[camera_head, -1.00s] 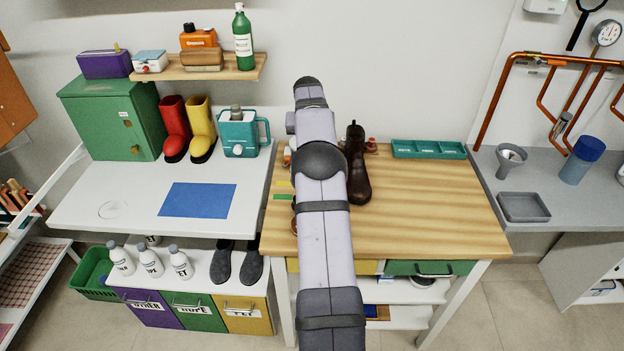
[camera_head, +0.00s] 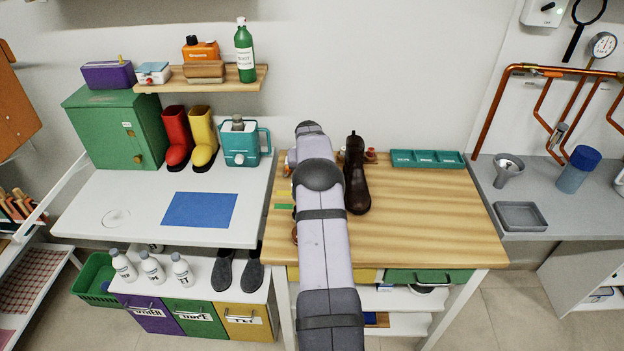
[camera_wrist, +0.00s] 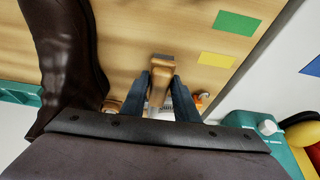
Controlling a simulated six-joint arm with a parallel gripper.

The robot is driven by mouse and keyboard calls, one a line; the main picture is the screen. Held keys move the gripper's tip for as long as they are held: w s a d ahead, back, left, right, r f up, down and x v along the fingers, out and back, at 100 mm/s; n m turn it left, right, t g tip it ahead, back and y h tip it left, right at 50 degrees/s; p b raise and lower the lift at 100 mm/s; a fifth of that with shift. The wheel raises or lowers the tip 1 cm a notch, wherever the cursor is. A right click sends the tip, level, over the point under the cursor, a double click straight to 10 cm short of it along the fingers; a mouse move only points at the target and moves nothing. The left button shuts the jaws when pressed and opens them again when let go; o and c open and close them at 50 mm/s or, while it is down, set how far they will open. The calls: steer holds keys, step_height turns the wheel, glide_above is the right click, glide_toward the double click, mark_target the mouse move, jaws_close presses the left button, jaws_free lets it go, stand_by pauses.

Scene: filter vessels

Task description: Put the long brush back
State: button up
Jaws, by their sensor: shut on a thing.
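My gripper (camera_wrist: 160,97) is shut on a wooden-handled thing, which looks like the long brush (camera_wrist: 161,67). Its light brown wooden end sticks out past my two dark fingers in the wrist view, over the wooden tabletop. A pale part shows between the fingers; the rest is hidden. I cannot tell whether the brush touches the table. In the head view my own arm hides the gripper and brush. A green patch (camera_wrist: 237,24) and a yellow patch (camera_wrist: 216,59) lie on the tabletop beside the brush.
A tall dark brown boot (camera_head: 356,178) stands close to my arm and fills the left of the wrist view (camera_wrist: 65,60). A teal divided tray (camera_head: 427,159) lies at the table's back. A teal jug (camera_head: 240,146) stands on the white table. The wooden table's right part (camera_head: 430,210) is clear.

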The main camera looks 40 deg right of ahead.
steer(key=shift+f, duration=0.85)
steer(key=shift+f, duration=0.1)
steer(key=o, duration=1)
steer(key=shift+r, duration=0.2)
steer(key=b+v, duration=0.3)
steer(key=v, duration=0.9)
steer(key=shift+f, duration=0.1)
